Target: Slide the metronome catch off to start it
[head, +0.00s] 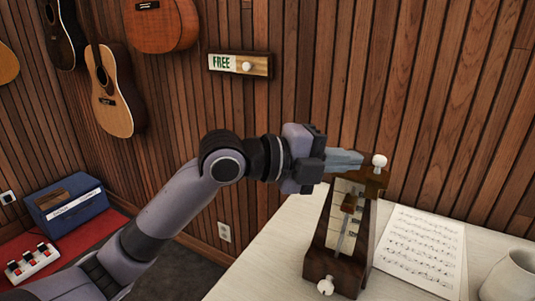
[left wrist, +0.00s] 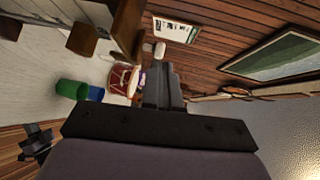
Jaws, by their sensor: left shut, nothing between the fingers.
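The metronome (head: 345,235) is a dark wooden, tapering case with a pale scale plate and a pendulum rod. It stands upright on the pale table. At its top is a brown catch piece (head: 372,178) with a white knob (head: 380,160). Another white knob (head: 325,286) sits low on its front. My left gripper (head: 358,160) is shut and empty, its fingertips at the left of the top knob. I cannot tell whether they touch. In the left wrist view a white knob (left wrist: 160,50) shows just beyond the fingertips (left wrist: 166,68). My right gripper is out of view.
Sheet music (head: 425,250) and a pale jug (head: 510,275) are on the table (head: 265,265) to the right. A FREE sign (head: 222,62) with a slider and guitars (head: 115,95) hang on the wooden wall. The wrist view shows a drum (left wrist: 122,78) and a green cup (left wrist: 70,89).

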